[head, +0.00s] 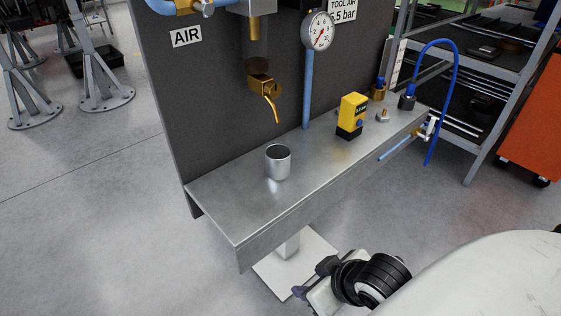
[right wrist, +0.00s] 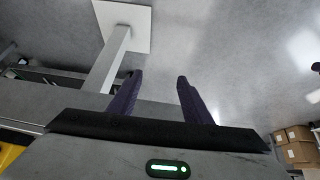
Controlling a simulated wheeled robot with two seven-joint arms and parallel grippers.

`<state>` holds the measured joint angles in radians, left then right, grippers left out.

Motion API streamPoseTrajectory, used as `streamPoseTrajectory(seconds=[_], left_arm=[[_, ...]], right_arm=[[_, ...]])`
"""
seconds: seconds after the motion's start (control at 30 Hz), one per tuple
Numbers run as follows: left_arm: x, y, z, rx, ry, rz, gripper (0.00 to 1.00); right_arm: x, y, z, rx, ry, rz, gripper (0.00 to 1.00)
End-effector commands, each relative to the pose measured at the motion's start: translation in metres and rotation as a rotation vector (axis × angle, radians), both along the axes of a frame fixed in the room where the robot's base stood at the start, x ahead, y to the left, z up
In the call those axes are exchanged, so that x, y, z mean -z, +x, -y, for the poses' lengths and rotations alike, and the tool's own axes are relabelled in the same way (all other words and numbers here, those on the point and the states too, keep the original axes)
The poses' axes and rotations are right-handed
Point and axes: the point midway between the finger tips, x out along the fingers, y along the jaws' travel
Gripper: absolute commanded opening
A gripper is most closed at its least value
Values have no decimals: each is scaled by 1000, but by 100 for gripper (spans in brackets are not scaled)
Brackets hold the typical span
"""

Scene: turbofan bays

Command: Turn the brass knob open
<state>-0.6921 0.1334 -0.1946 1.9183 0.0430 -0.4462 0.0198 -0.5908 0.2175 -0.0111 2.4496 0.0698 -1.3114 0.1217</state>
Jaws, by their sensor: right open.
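A brass fitting (head: 262,88) with a knob-like body and a thin curved spout hangs under the dark bowl (head: 256,50) on the grey panel, above the bench shelf. Whether it is open or closed I cannot tell. A metal cup (head: 278,161) stands upright on the shelf, below the spout. My right gripper (head: 302,292) is low in front of the shelf, well away from the brass fitting. In the right wrist view its two purple fingers (right wrist: 158,88) are apart with nothing between them. My left gripper is not in view.
The metal shelf (head: 225,205) has a front edge between my right gripper and the panel. A yellow device (head: 352,113), a pressure gauge (head: 319,31) and a blue hose (head: 458,75) are to the right. The floor at left is clear near the shelf.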

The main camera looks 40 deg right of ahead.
Motion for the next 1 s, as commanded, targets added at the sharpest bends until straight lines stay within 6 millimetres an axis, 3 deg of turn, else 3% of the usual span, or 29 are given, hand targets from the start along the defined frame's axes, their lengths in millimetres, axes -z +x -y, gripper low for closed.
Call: streamPoseTrajectory(seconds=[0.1,0.27,0.4,0.6,0.7,0.8,1.0], left_arm=[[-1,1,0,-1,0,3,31],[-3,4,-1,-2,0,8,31],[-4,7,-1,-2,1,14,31],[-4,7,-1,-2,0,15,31],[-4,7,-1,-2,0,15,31],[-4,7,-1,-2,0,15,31],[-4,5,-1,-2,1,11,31]], right_arm=[[-33,28,34,68,2,140,45],[-85,67,67,129,38,355,45],[-143,98,89,148,94,564,45],[-248,127,102,108,221,873,45],[-283,131,100,79,277,968,45],[-299,134,99,64,306,1009,45],[-303,151,97,61,311,1019,45]])
